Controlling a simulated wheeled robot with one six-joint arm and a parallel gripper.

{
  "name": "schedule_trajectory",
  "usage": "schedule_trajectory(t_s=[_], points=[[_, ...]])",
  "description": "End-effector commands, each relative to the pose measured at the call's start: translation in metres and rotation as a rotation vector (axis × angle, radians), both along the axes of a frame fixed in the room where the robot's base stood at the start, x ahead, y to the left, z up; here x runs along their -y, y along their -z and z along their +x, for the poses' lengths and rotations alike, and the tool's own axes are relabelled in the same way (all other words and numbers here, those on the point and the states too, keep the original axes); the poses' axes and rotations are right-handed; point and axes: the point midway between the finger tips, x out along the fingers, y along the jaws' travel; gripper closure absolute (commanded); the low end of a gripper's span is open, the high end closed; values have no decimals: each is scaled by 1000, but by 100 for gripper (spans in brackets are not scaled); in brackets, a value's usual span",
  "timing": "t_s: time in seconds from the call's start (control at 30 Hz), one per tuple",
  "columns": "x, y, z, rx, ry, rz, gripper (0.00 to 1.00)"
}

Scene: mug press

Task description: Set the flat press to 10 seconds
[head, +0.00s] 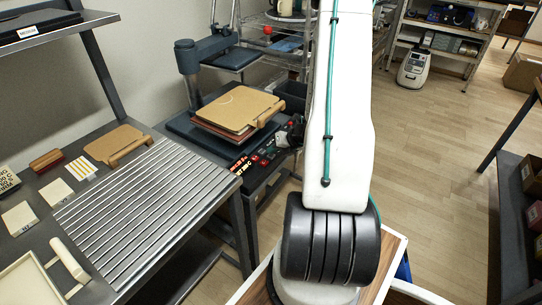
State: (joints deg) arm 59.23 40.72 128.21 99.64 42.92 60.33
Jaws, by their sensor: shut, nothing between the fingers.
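The flat press (180,122) stands left of centre, with a dark blue-grey base and a column (188,62) at its back left. Its upper plate (234,58) is up and away from the bed. A stack of tan and reddish boards (232,108) lies on the bed. The front control panel (262,160) carries small lit red-orange displays (240,164) and several red and dark buttons; the digits are too small to read.
A slatted metal table (140,215) in front left holds a tan board (115,145), cards and a white-handled tray (35,280). A wire rack (285,30) stands behind the press. Shelves (445,40) and a white machine (413,66) stand at the back right. The wooden floor (435,140) at right is clear.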

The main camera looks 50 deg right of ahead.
Motion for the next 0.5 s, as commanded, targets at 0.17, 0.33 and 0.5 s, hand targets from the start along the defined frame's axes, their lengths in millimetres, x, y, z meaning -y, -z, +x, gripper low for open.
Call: schedule_trajectory(t_s=[0.17,0.33,0.5], points=[[0,-6,0,-1,-1,0,100],[0,-6,0,-1,-1,0,100],[0,-11,0,1,0,-1,100]])
